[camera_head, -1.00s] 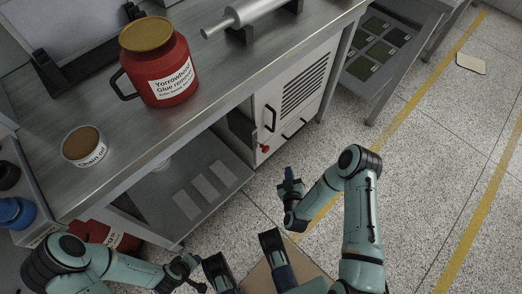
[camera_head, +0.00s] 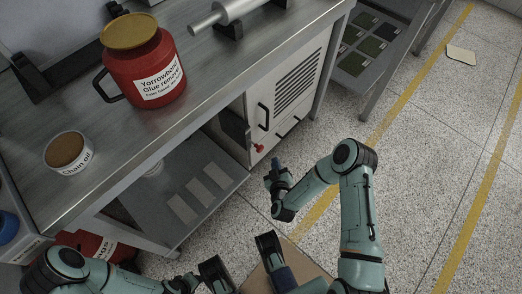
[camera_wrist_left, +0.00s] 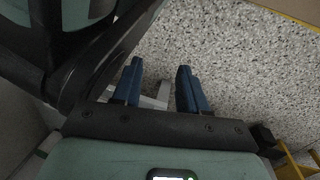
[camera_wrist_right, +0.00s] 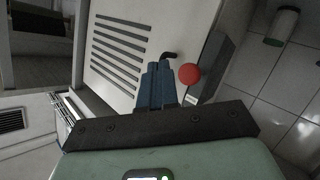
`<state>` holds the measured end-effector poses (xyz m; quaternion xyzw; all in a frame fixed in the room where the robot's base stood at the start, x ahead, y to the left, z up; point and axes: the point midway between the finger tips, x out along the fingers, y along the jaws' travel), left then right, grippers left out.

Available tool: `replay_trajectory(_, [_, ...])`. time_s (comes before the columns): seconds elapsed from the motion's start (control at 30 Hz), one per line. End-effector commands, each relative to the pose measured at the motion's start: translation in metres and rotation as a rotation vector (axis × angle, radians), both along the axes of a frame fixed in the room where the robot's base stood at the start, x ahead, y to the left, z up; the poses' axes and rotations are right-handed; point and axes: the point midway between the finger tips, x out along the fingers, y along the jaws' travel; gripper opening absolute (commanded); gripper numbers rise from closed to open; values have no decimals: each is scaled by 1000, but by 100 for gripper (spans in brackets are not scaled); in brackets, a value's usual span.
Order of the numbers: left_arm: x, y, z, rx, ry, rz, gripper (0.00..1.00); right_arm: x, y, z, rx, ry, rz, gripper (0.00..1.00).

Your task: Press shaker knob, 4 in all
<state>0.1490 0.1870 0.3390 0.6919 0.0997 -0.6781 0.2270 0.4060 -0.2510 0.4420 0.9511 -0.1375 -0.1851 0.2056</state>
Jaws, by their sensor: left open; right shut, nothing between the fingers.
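A small red round knob (camera_head: 259,148) sticks out from the white cabinet (camera_head: 290,85) under the steel workbench, beside a dark panel. In the right wrist view the knob (camera_wrist_right: 189,74) is just right of my closed fingertips (camera_wrist_right: 155,72). Whether they touch it cannot be told. My right gripper (camera_head: 277,164) is shut and empty, below and slightly right of the knob in the head view.
The workbench (camera_head: 110,135) carries a red glue remover jar (camera_head: 155,75), a chain oil tin (camera_head: 67,154) and a metal roller (camera_head: 228,14). A lower shelf (camera_head: 205,185) juts out left of the knob. A black handle (camera_head: 263,117) is near the knob.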

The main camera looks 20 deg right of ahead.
Motion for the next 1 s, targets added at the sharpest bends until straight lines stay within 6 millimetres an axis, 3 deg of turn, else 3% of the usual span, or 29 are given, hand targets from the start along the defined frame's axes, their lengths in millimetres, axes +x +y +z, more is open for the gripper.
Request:
replay_trajectory(0.1, [-15, 2, -11, -2, 49, 5, 43, 12, 5, -1, 0, -2, 0, 0])
replay_trajectory(0.4, [-26, 3, -16, -6, 85, 8, 43, 34, 14, 0, 0, -1, 0, 0])
replay_trajectory(1.0, [-27, 3, -16, -6, 88, 8, 43, 35, 14, 0, 0, 0, 0, 0])
